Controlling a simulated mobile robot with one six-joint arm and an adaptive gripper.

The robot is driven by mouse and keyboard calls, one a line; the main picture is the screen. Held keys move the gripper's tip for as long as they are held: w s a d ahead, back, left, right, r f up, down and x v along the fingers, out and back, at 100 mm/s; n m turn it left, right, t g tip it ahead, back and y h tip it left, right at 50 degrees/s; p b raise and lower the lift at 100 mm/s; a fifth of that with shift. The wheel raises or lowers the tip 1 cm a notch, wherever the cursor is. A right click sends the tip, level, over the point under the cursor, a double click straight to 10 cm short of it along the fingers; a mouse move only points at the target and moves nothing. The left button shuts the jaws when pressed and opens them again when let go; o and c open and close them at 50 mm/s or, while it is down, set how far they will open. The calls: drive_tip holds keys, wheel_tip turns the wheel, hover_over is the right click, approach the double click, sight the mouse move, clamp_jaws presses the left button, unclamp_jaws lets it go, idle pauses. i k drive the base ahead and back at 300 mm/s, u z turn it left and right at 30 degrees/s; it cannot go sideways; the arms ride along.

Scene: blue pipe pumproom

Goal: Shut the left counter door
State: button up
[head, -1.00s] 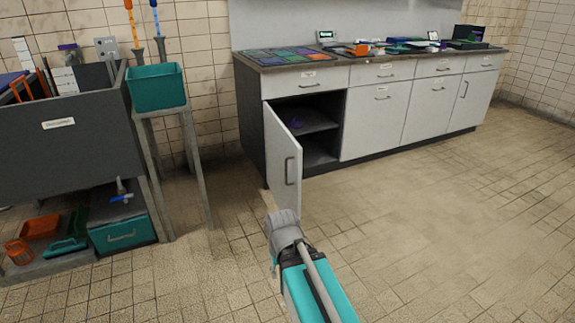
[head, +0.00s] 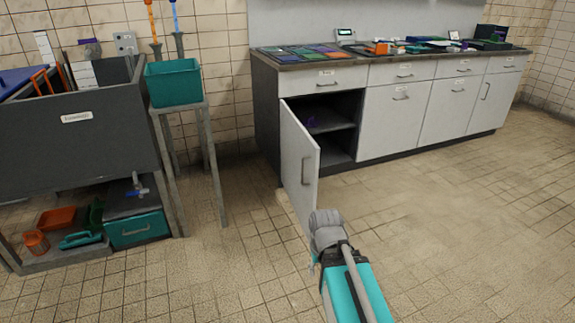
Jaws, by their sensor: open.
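The left counter door (head: 299,165) is a pale grey panel on the leftmost cabinet of the counter (head: 265,120). It stands wide open, hinged at the left and swung out toward me.
A teal drawer box (head: 135,230) sits on the low shelf. The tiled floor right of the door is clear.

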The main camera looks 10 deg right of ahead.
sight(299, 153)
drive_tip(key=z, duration=0.1)
drive_tip(key=i, duration=1)
drive_tip(key=u, duration=0.1)
